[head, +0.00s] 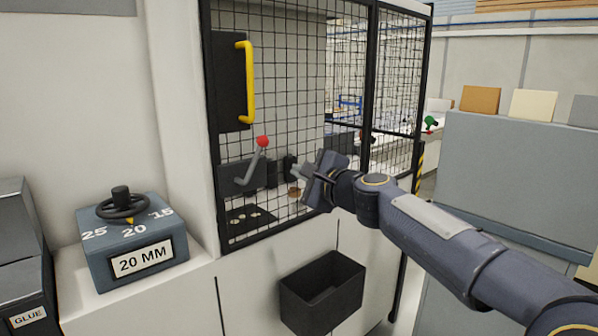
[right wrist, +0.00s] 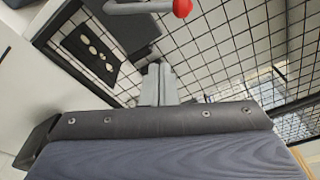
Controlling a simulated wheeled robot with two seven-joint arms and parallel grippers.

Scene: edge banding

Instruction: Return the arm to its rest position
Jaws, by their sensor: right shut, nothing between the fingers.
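My right arm reaches in from the lower right in the head view. Its gripper (head: 313,188) is in front of the black mesh guard (head: 300,100), right of the grey lever with a red knob (head: 262,142). The right wrist view shows the gripper's two fingers (right wrist: 160,84) together, shut with nothing between them. The red knob also shows at the top of that view (right wrist: 182,8), apart from the fingers. My left gripper is not in view.
A black open bin (head: 322,290) is mounted below the guard. A yellow handle (head: 246,82) is on the guard's left. A blue dial box marked 20 MM (head: 140,245) stands on the left ledge. A grey cabinet (head: 515,180) stands at the right, behind my arm.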

